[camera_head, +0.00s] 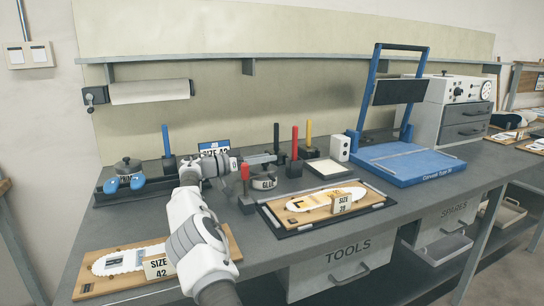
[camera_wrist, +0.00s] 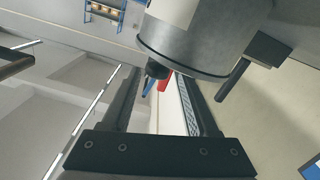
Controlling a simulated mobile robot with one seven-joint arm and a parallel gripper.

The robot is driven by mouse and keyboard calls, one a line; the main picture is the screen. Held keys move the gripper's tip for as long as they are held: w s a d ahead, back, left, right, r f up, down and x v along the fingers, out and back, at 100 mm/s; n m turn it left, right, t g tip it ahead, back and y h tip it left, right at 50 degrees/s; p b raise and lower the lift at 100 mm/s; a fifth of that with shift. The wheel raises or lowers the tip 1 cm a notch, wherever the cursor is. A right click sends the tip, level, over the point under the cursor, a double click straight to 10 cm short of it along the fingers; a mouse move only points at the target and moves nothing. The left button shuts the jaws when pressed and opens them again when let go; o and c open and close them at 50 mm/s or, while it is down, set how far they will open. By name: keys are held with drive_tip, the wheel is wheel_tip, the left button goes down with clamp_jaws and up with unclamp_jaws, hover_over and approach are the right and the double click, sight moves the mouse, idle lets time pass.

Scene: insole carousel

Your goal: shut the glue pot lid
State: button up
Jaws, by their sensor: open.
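The glue pot (camera_head: 263,184) is a small dark pot with a GLUE label, standing on the bench left of the middle in the head view. My gripper (camera_head: 268,158) is just above and behind it, partly hiding its top, so the lid's position is unclear there. In the wrist view my gripper (camera_wrist: 160,88) is open, with nothing visible held between its two dark fingers. A large grey cylinder with a dark rim (camera_wrist: 200,40), probably the pot, is close beyond the fingers. A dark bar (camera_wrist: 233,82) sticks out beside it. I cannot tell whether gripper and pot touch.
Red (camera_head: 295,142) and yellow (camera_head: 308,133) upright tools stand close behind and right. A framed board with a SIZE 39 insole (camera_head: 325,201) lies to the right. A blue press (camera_head: 410,163) stands farther right.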

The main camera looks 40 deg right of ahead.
drive_tip(key=p+v, duration=0.2)
drive_tip(key=v, duration=0.7)
